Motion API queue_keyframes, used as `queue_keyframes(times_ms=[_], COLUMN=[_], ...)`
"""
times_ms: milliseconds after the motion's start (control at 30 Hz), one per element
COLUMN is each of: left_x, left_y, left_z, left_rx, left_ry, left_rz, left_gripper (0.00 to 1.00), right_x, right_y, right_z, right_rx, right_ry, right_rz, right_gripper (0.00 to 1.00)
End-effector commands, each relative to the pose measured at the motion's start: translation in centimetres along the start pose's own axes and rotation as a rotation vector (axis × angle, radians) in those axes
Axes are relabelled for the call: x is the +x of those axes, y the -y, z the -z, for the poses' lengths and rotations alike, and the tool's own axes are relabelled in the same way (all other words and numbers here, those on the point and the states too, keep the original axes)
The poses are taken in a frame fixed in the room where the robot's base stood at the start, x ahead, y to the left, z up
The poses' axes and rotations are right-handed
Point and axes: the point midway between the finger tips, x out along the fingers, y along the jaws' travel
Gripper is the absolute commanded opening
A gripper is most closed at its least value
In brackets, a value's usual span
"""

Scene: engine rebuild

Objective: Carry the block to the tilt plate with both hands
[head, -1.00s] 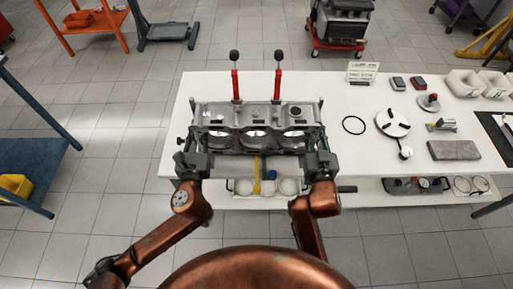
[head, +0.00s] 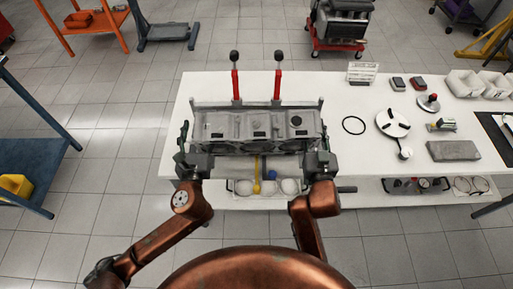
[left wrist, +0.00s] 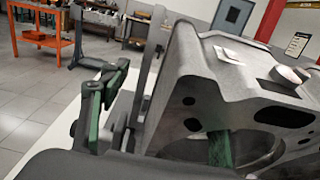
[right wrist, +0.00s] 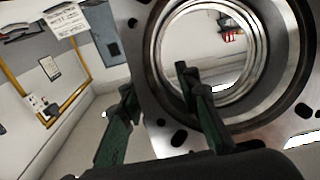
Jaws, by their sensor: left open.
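The grey engine block (head: 255,127) is at the left part of the white table, its face with small openings turned up toward the head camera. Two red upright handles with black knobs stand behind it; I cannot tell which part is the tilt plate. My left gripper (head: 193,160) is at the block's left end. In the left wrist view its green fingers (left wrist: 165,120) are apart, one outside the block, one at a bore. My right gripper (head: 323,162) is at the right end. In the right wrist view its fingers (right wrist: 160,95) are apart, one outside the block, one in front of a bore.
The red handles (head: 235,85) rise behind the block. A black ring (head: 353,125), a white round plate (head: 393,123) and a grey slab (head: 453,151) lie to the right. A shelf tray (head: 265,194) with several round items is below the front edge.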

Motion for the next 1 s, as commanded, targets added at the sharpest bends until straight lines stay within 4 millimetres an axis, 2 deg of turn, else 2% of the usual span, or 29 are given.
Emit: queue_keyframes(times_ms=[167, 600, 800, 1000], left_x=[-1.6, -10.1, -11.7, -11.9], left_y=[0.0, -0.1, -0.1, -0.1], left_z=[0.0, 0.1, 0.0, 0.0], left_rx=[0.0, -0.001, 0.0, 0.0], left_ry=[0.0, -0.003, -0.001, 0.0], left_rz=[0.001, 0.0, -0.002, -0.002], left_gripper=[0.57, 0.57, 0.57, 0.57], right_x=[0.0, 0.0, 0.0, 0.0], right_y=[0.0, 0.0, 0.0, 0.0], right_z=[0.3, 0.3, 0.3, 0.3], right_rx=[0.001, 0.001, 0.001, 0.001], right_ry=[-0.005, -0.005, -0.005, -0.005], right_rz=[0.0, 0.0, 0.0, 0.0], right_gripper=[0.29, 0.29, 0.29, 0.29])
